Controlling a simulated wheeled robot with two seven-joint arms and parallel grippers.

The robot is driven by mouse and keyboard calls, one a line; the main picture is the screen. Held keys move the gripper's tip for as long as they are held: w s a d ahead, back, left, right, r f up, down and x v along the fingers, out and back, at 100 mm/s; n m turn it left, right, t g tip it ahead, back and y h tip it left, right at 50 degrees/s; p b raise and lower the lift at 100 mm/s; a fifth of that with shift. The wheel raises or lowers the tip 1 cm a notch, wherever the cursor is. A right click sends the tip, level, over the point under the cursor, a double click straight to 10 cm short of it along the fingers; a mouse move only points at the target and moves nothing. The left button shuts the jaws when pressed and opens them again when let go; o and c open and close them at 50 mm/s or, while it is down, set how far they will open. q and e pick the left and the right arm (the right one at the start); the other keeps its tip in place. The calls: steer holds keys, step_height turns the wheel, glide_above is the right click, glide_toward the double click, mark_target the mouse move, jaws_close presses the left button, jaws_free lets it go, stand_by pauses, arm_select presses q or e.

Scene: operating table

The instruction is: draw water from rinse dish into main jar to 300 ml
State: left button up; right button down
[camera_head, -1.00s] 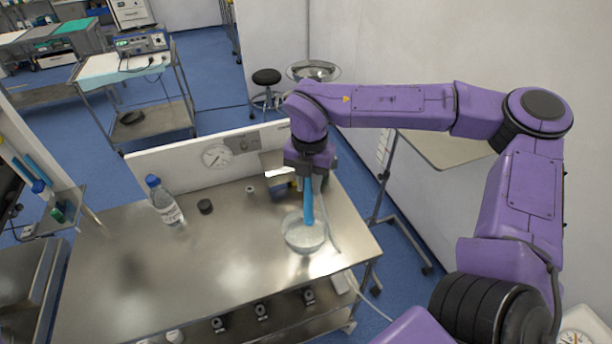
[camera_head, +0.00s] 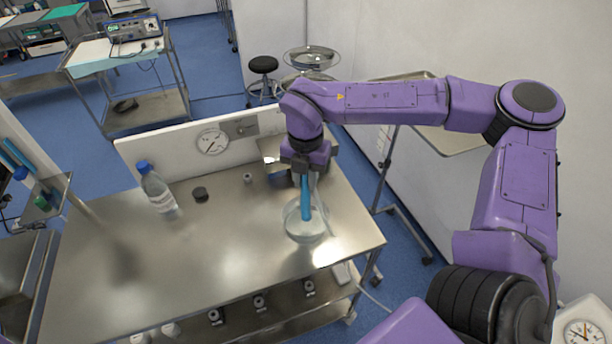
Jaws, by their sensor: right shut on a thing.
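My right gripper (camera_head: 305,168) is above the right part of the metal table and is shut on a blue wand (camera_head: 305,198) that points straight down. The wand's lower end is inside a clear round dish (camera_head: 306,230), which looks like the rinse dish; how deep it reaches I cannot tell. A thin pale tube (camera_head: 321,205) hangs beside the wand. No jar that I can make out as the main jar shows clearly; a box-like thing (camera_head: 273,155) behind the gripper is partly hidden. My left gripper is not in view.
A clear bottle with a blue cap (camera_head: 158,190) and a small black disc (camera_head: 200,194) stand at the table's left back. A small metal piece (camera_head: 248,178) is near the middle. A round gauge (camera_head: 212,141) is on the back panel. The table's (camera_head: 190,265) front is clear.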

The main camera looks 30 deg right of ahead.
mark_target(305, 190)
steer(key=shift+f+b, duration=1.4)
steer(key=shift+f, duration=0.65)
steer(key=shift+r, duration=0.1)
stand_by(1.7)
step_height(305, 190, up, 10)
steer(key=p, duration=0.8)
steer(key=shift+r+p, duration=0.15)
steer(key=shift+p, duration=0.15)
steer(key=shift+f, duration=0.2)
